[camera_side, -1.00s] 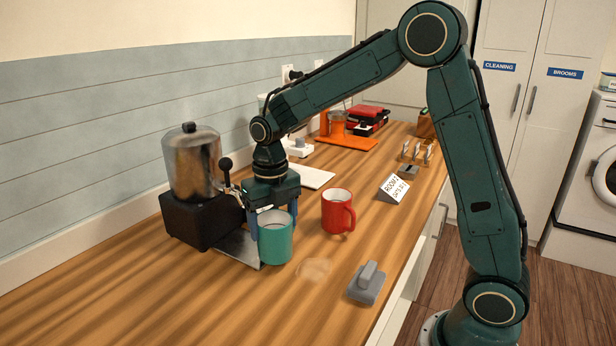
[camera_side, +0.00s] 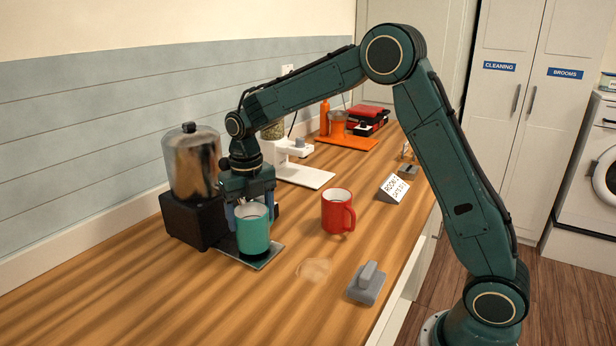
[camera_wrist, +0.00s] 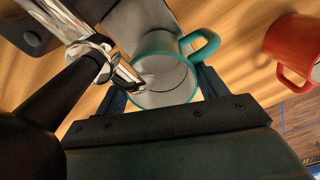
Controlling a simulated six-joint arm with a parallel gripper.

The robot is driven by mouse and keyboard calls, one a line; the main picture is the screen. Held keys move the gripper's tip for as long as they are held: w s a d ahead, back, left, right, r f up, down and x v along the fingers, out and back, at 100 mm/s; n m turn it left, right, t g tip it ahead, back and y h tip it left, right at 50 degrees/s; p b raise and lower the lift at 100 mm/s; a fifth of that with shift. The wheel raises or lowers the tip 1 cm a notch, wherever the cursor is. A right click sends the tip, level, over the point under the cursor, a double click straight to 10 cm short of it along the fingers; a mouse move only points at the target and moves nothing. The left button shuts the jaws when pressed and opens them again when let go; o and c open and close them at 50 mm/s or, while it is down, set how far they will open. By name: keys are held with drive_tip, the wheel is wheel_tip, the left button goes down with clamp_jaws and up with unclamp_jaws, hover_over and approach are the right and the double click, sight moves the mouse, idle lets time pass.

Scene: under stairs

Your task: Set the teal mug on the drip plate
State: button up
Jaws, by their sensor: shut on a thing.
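The teal mug (camera_side: 253,232) is upright in my gripper (camera_side: 252,206), which is shut on it. In the wrist view, my gripper (camera_wrist: 163,92) has a blue finger on each side of the teal mug (camera_wrist: 165,92); its handle points up and right. The grey drip plate (camera_side: 266,262) lies in front of the dispenser's black base, and the mug is over it. I cannot tell whether the mug's bottom touches it. Part of the drip plate (camera_wrist: 128,22) also shows in the wrist view. The dispenser's tap (camera_wrist: 122,72) reaches over the mug's rim.
The dispenser (camera_side: 194,165) has a metal tank on a black base (camera_side: 192,218). A red mug (camera_side: 336,212) stands to the right. A grey handled block (camera_side: 367,284) and a folded sign (camera_side: 393,188) lie near the counter's edge. The front-left counter is clear.

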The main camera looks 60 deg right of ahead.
drive_tip(key=shift+w+f, duration=0.15)
drive_tip(key=shift+f, duration=0.15)
drive_tip(key=shift+f, duration=0.4)
drive_tip(key=o, duration=1.4)
drive_tip(key=shift+f, duration=0.2)
drive_tip(key=shift+r, duration=0.1)
wheel_tip(320, 180, up, 13)
